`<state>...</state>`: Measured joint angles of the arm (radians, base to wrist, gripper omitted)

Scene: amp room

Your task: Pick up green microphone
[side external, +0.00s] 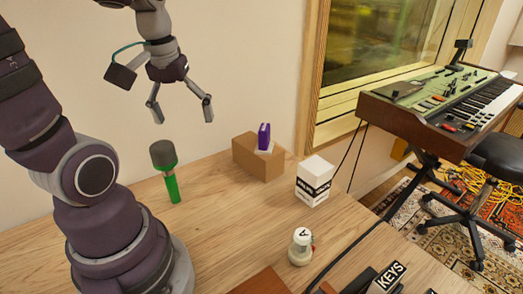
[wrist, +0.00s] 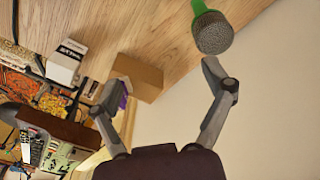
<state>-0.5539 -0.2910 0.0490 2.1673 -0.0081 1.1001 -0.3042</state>
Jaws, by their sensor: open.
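The green microphone (side external: 168,172) stands upright on the wooden table in the side external view, its grey mesh head at the top. In the wrist view the mesh head and part of the green handle of the microphone (wrist: 211,29) show at the upper right, just past the right fingertip. My gripper (side external: 181,111) is open and empty, in the air above and slightly right of the microphone in the side external view. Its two spread fingers also show in the wrist view (wrist: 163,92). I cannot tell whether a finger touches the microphone, but it looks apart.
A cardboard box (side external: 257,160) with a purple object (side external: 264,136) on it stands right of the microphone. A keyboard (side external: 455,105) stands off the table.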

